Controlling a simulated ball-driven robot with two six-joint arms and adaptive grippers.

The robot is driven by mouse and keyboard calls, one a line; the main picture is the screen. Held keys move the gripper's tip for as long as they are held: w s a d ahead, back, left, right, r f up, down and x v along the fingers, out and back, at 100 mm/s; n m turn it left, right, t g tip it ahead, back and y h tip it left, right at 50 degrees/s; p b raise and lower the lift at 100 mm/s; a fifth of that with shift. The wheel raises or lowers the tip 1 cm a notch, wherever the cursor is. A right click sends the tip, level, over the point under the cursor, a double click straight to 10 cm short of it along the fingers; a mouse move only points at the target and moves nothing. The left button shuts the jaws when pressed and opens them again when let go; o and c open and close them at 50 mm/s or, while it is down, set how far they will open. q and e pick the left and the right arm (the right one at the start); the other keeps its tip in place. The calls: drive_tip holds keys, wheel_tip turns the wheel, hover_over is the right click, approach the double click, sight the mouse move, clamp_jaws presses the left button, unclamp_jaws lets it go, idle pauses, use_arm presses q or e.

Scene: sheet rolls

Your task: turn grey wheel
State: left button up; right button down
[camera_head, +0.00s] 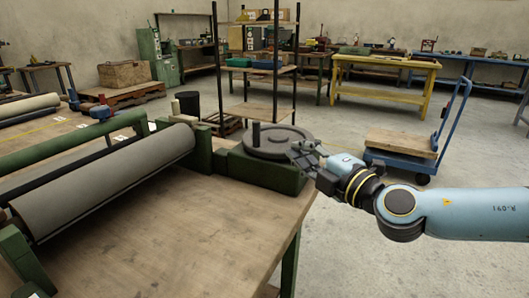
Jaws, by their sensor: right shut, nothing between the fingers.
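The grey wheel (262,143) lies flat on top of a green box housing (262,174) at the far right corner of the wooden table. A dark upright handle (256,134) stands on the wheel's left part. My right gripper (297,152) is at the wheel's right edge, its dark fingers shut with nothing between them. I cannot tell whether the fingers touch the rim. The handle is apart from the fingers, to their left. My left gripper is not in view.
A large grey sheet roll (110,180) in a green frame lies left of the wheel on the wooden table (170,240). A dark shelf rack (258,70) stands behind. A blue cart (402,143) stands on the floor to the right. The table's front middle is clear.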

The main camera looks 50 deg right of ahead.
wheel_tip(320, 180, down, 2)
drive_tip(key=p, duration=0.2)
approach(258, 135)
drive_tip(key=shift+n, duration=0.3)
drive_tip(key=x, duration=0.6)
drive_tip(key=shift+d+r, duration=0.1)
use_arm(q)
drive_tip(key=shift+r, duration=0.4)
use_arm(e)
drive_tip(key=shift+w+d, duration=0.1)
drive_tip(key=shift+w, duration=0.6)
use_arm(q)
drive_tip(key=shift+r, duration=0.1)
